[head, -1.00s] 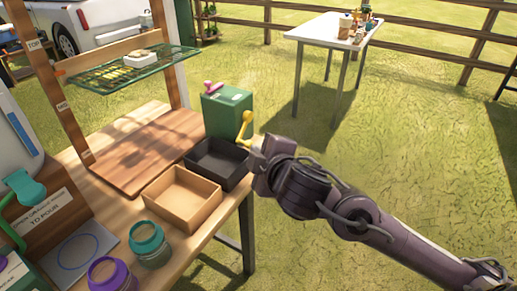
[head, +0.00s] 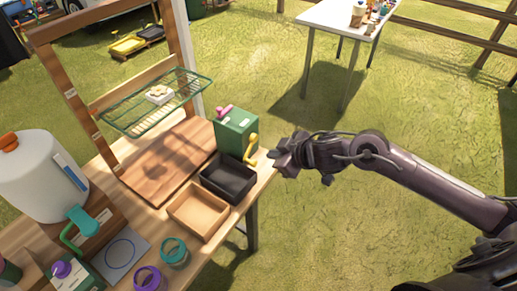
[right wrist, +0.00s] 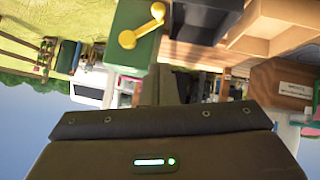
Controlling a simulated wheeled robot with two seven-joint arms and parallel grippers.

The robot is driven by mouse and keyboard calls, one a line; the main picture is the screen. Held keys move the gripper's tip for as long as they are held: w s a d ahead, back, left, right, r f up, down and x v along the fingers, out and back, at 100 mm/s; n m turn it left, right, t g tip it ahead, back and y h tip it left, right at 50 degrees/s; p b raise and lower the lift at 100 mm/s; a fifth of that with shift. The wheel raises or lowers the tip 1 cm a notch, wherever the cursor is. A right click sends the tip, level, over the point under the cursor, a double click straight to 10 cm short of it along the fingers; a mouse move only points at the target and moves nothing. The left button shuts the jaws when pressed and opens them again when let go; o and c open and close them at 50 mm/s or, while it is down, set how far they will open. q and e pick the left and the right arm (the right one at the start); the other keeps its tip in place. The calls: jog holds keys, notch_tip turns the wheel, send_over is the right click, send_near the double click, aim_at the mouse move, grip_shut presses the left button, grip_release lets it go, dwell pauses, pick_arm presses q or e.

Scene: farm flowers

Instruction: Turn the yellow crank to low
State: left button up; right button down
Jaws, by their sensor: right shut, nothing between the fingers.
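The yellow crank (head: 252,149) is on the side of a green box (head: 235,131) at the right end of the wooden bench. Its arm stands nearly upright in the head view, with a round end at the top. The crank also shows in the right wrist view (right wrist: 141,28), apart from my gripper. My right gripper (head: 277,161) is shut and empty, just to the right of the crank and a little below it, with a small gap between them. Any low marking is too small to read. My left gripper is out of view.
A black tray (head: 233,190) and a tan tray (head: 203,231) stand in front of the green box. A pink knob (head: 223,112) is on top of the box. A green wire rack (head: 130,118) is at the left. Open grass lies right of the bench.

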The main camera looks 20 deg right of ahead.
send_over(256, 163)
jog(key=s, duration=0.3)
notch_tip(256, 163, down, 6)
jog(key=f, duration=0.2)
jog(key=w+f+p, duration=0.1)
jog(key=f, duration=0.1)
jog(key=shift+w, duration=0.15)
jog(key=shift+a+f, duration=0.1)
jog(key=shift+f, duration=0.05)
jog(key=shift+f+n+t+h+b, duration=0.3)
jog(key=shift+f+b, duration=0.35)
jog(key=shift+b, duration=0.3)
jog(key=shift+d+f, duration=0.2)
jog(key=shift+f, duration=0.15)
jog(key=shift+w+d+f, duration=0.2)
jog(key=shift+w+f, duration=0.05)
jog(key=shift+r, duration=0.15)
